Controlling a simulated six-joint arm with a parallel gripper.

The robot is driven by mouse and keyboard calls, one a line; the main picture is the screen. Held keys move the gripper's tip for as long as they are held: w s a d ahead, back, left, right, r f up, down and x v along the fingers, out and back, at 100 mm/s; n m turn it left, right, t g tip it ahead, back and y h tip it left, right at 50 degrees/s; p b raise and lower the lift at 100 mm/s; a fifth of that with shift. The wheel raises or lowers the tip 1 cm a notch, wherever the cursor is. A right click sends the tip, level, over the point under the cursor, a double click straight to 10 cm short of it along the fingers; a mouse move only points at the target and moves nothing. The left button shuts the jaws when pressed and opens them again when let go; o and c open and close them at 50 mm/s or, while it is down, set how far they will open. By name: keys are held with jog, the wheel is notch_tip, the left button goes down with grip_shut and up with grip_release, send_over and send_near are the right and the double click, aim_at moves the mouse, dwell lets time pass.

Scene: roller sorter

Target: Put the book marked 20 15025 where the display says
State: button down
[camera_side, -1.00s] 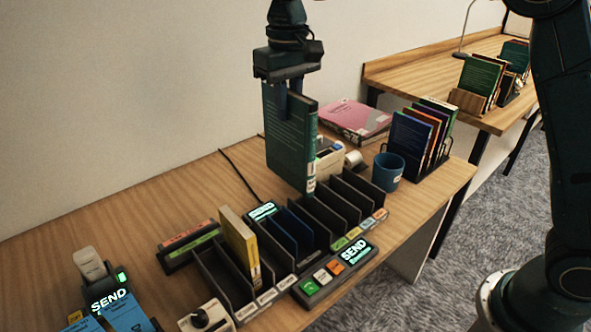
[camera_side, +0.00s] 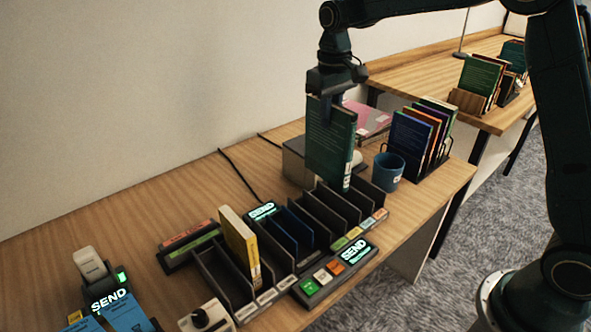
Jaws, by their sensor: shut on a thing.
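My gripper (camera_side: 327,112) is shut on a dark green book (camera_side: 328,148) and holds it upright. The book's lower end is over the right-hand slots of the black sorter (camera_side: 322,212); I cannot tell whether it has entered a slot. Its spine has a white label too small to read. A yellow book (camera_side: 239,245) stands in a left slot and a blue one (camera_side: 291,230) in a middle slot. Another lit display (camera_side: 262,211) stands behind the sorter.
A blue mug (camera_side: 388,171) and a rack of several books (camera_side: 417,143) stand to the right of the held book. A pink book (camera_side: 370,120) lies behind it. A panel with coloured buttons (camera_side: 320,276) lies in front of the sorter.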

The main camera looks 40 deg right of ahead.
jog(key=s+d+f, duration=0.1)
jog(key=d+f, duration=0.2)
jog(key=d, duration=0.3)
jog(key=shift+d+f, duration=0.2)
jog(key=shift+d, duration=0.2)
jog(key=shift+s+f, duration=0.1)
notch_tip(320, 180, down, 9)
jog(key=shift+f, duration=0.2)
dwell(0.5)
jog(key=shift+f, duration=0.6)
dwell(0.7)
jog(key=c, duration=1.3)
grip_release()
jog(key=shift+o, duration=0.2)
jog(key=shift+r, duration=0.1)
